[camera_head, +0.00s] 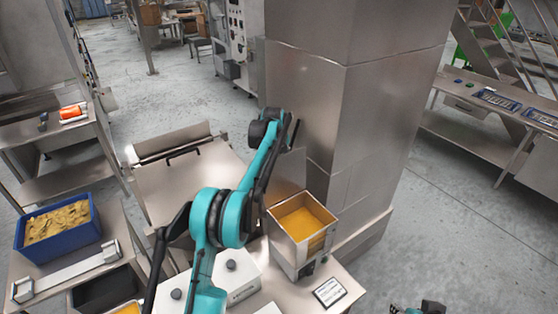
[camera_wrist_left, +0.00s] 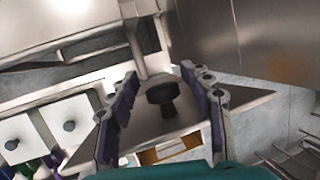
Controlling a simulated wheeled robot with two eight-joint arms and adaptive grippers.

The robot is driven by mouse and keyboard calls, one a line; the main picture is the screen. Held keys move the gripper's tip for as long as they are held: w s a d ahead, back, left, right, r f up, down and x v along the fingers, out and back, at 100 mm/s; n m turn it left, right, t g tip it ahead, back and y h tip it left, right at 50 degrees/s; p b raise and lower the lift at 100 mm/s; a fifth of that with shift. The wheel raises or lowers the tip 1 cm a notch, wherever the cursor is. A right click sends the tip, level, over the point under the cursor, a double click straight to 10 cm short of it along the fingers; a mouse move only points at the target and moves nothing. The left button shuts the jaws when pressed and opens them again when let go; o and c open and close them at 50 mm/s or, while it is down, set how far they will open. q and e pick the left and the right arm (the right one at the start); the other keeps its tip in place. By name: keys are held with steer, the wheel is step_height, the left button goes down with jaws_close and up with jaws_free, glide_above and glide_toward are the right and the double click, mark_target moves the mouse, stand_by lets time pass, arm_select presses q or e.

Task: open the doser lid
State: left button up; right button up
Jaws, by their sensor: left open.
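The doser (camera_head: 326,214) is a square metal hopper with orange-yellow contents, right of my left forearm in the head view. Its top is uncovered there, and a metal panel, apparently its lid (camera_head: 287,174), stands steeply behind the opening. In the left wrist view the lid (camera_wrist_left: 188,122) is a grey plate with a black knob (camera_wrist_left: 162,95); yellow contents show below its edge. My left gripper (camera_wrist_left: 160,72) is open, its fingers on either side of the knob with gaps visible. In the head view its fingertips are largely hidden behind my arm.
A large metal column (camera_head: 345,110) stands close behind the doser. White boxes with dark knobs (camera_head: 232,267) and a small sign (camera_head: 330,291) are beside it. A blue crate (camera_head: 58,249) stands at left. Open floor lies to the right.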

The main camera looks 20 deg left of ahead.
arm_select(q)
steer(key=v, duration=1.2)
stand_by(0.3)
